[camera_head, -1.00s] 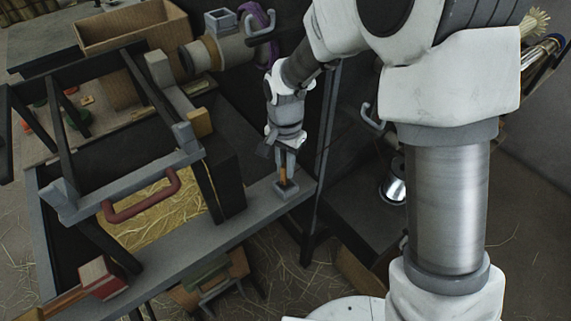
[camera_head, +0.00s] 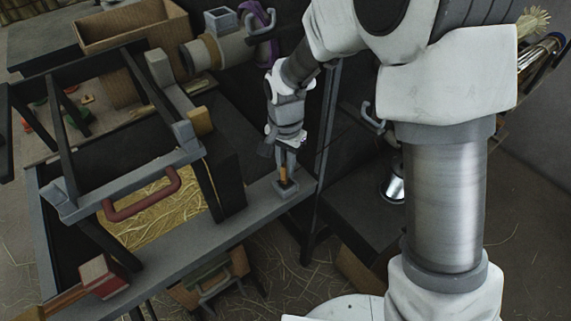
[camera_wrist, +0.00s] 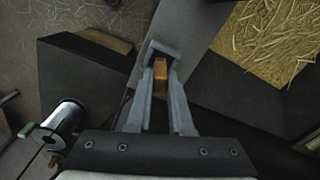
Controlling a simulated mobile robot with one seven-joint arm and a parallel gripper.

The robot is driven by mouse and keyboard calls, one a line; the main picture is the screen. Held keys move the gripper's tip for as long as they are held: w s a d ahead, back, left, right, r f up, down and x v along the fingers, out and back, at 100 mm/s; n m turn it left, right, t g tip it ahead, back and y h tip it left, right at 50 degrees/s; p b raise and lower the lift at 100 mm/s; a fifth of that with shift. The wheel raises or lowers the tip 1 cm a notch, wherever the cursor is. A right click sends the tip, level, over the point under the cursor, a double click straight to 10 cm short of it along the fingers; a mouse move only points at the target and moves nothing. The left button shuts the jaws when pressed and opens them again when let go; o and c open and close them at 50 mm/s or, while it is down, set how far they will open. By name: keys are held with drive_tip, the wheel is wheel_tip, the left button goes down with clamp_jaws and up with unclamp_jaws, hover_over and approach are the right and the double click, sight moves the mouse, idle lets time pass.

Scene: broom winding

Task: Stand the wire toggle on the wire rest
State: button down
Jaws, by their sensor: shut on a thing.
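My gripper (camera_head: 285,172) points down over the grey bench rail and is shut on a small orange-brown wooden piece, the wire toggle (camera_head: 283,182). The toggle also shows between the two fingers in the wrist view (camera_wrist: 160,70). The wire rest looks to be the small grey square holder (camera_head: 287,192) on the rail, right at the fingertips. In the wrist view its dark rim (camera_wrist: 163,46) surrounds the toggle's far end. The toggle looks upright in the head view. I cannot tell whether its lower end touches the holder's floor.
A black frame with a red handle (camera_head: 143,200) and a straw-filled opening (camera_head: 165,215) lie left of my gripper. A dark post (camera_head: 326,130) stands close on the right. A shiny wire spool (camera_head: 394,185) sits lower right. A red block (camera_head: 103,277) is at the front left.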

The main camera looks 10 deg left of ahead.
drive_tip(key=shift+f, duration=0.1)
idle(0.3)
drive_tip(key=shift+f+b, duration=0.8)
drive_tip(key=shift+f, duration=0.35)
drive_tip(key=c, duration=0.7)
unclamp_jaws()
drive_tip(key=shift+c, duration=0.2)
drive_tip(key=shift+r, duration=0.1)
wheel_tip(320, 180, up, 17)
drive_tip(key=p, duration=0.5)
drive_tip(key=shift+r, duration=0.2)
drive_tip(key=shift+d, duration=0.1)
